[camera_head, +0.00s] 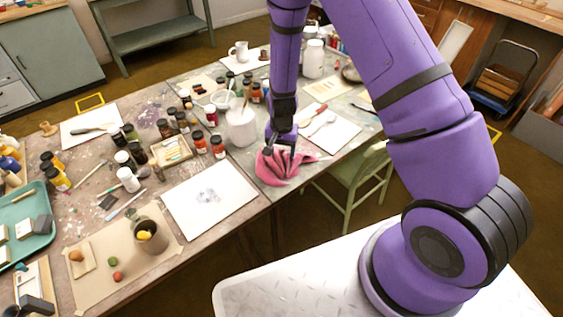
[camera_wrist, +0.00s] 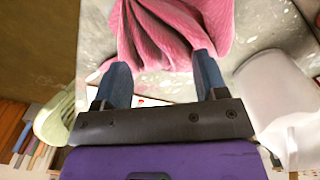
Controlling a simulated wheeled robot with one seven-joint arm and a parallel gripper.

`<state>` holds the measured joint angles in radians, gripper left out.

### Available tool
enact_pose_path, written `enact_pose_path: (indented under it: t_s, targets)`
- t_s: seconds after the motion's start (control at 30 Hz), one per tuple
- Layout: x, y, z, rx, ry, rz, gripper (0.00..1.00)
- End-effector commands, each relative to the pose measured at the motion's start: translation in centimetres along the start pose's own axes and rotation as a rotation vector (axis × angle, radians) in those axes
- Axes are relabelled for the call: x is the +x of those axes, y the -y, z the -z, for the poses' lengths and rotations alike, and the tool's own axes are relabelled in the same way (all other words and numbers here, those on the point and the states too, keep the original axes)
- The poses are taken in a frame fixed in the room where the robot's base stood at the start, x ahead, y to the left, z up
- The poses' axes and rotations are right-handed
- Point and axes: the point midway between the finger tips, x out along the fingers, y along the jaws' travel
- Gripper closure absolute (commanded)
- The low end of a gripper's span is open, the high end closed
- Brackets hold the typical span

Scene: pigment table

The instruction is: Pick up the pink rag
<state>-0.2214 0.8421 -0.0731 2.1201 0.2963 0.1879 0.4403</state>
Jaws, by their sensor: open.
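The pink rag (camera_head: 275,170) lies bunched up near the front edge of the table (camera_head: 243,180), with part of it at the edge. In the wrist view the rag (camera_wrist: 180,30) shows thick folds, just beyond and partly between my fingertips. My gripper (camera_head: 280,146) is open, directly above the rag and very close to it. In the wrist view my gripper (camera_wrist: 160,75) shows two blue-grey fingers spread apart. The right fingertip overlaps the rag's edge in that view; whether it touches the cloth I cannot tell.
A white jug (camera_head: 241,127) stands close left of the rag and also shows in the wrist view (camera_wrist: 280,100). White sheets (camera_head: 210,200) lie to the left and right (camera_head: 335,133). A green chair (camera_head: 355,180) stands right of the table edge. Several paint jars (camera_head: 200,141) crowd the left.

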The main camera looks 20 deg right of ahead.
Motion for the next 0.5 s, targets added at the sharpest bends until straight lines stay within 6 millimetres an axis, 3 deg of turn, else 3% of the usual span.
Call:
enact_pose_path:
  t_s: [0.3, 0.5]
  targets:
    - [4.0, -0.4, -0.3, 0.0, 0.001, -0.001, 0.34]
    - [4.9, -0.4, -0.3, 0.0, 0.001, 0.0, 0.34]
